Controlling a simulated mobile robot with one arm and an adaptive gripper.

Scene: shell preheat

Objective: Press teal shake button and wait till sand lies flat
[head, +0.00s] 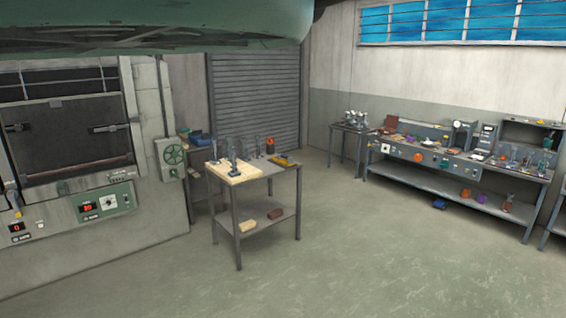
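A small teal spot (444,163) shows on the front of the long grey bench (470,165) at the right, beside a larger orange round knob (418,157). It may be the shake button, but it is too small to be sure. No sand surface can be made out from here. My gripper is not in view.
A furnace (75,140) with control panels stands at the left. A grey worktable (239,209) with a wooden board and tools stands mid-room. A small side table (349,130) is by the back wall. Open floor (350,240) lies in front of the long bench.

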